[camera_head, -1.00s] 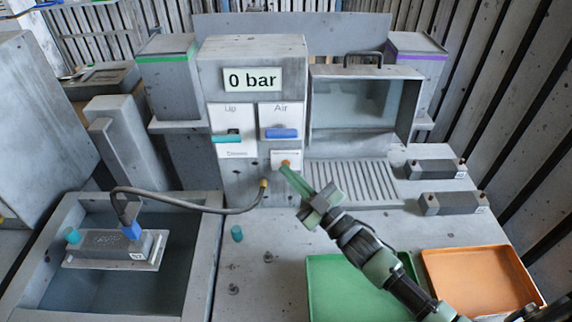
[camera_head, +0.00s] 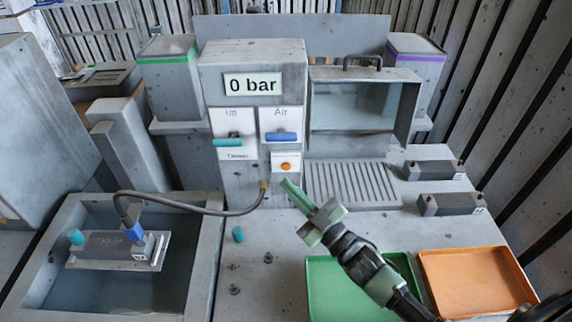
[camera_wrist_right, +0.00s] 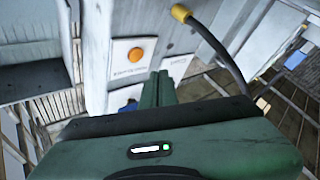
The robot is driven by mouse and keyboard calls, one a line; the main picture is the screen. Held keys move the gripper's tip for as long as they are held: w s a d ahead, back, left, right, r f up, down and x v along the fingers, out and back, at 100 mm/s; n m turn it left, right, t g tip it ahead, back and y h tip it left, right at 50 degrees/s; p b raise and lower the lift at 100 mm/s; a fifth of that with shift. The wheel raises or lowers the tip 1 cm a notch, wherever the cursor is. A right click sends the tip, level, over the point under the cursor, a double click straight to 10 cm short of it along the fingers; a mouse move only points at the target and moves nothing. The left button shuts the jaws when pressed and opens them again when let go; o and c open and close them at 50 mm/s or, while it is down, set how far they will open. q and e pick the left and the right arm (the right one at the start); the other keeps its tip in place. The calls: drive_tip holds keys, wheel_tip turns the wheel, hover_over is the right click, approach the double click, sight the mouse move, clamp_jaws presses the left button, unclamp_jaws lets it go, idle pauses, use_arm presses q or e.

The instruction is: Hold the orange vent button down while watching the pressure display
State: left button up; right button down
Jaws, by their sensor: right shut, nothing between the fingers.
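The orange vent button (camera_head: 286,167) sits on a small white plate low on the grey control column. It also shows in the right wrist view (camera_wrist_right: 136,55), uncovered. The pressure display (camera_head: 252,84) at the top of the column reads "0 bar". My right gripper (camera_head: 284,183) is shut and empty, its green fingertips just below the button and apart from it. In the right wrist view the closed fingers (camera_wrist_right: 158,76) point toward the column, to the right of and below the button. My left gripper is not in view.
Teal (camera_head: 229,142) and blue (camera_head: 283,136) handles sit above the button. A hose (camera_head: 190,209) runs from the column to a block (camera_head: 115,245) over the left basin. Green (camera_head: 345,290) and orange (camera_head: 480,280) trays lie at front right. Grey blocks (camera_head: 452,204) stand behind them.

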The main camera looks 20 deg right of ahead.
drive_tip(key=s, duration=0.2)
drive_tip(key=shift+s+a+p, duration=0.3)
drive_tip(key=shift+s+a, duration=0.05)
drive_tip(key=shift+a, duration=0.05)
drive_tip(key=shift+r, duration=0.1)
